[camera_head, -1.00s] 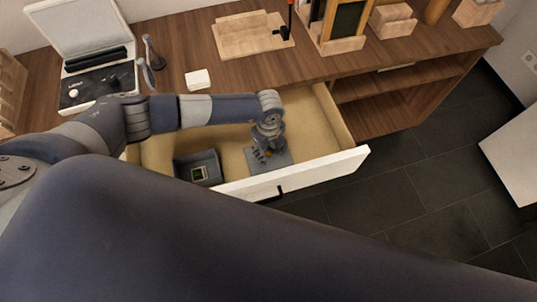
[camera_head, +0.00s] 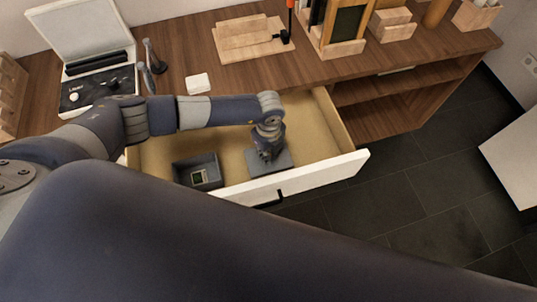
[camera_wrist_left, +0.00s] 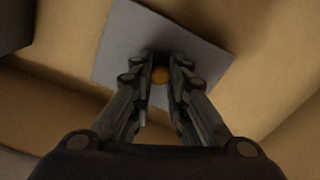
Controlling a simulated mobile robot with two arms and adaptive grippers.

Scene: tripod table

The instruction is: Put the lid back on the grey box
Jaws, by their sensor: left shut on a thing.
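The grey box (camera_head: 198,173) sits open in the drawer at its left part, with a small dark item with a pale face (camera_head: 199,177) inside. The flat grey lid (camera_head: 284,162) is to the right of the box, in the drawer near the front panel. My left gripper (camera_head: 269,157) is over the lid, pointing down. Whether the lid touches the drawer floor I cannot tell. My right gripper is out of view.
The open drawer (camera_head: 330,125) has a white front panel (camera_head: 318,172) and bare floor behind the lid. On the wooden table top (camera_head: 330,65) are an open white case (camera_head: 98,85), a white block (camera_head: 198,83) and a wooden board (camera_head: 250,38). My own arm blocks the foreground.

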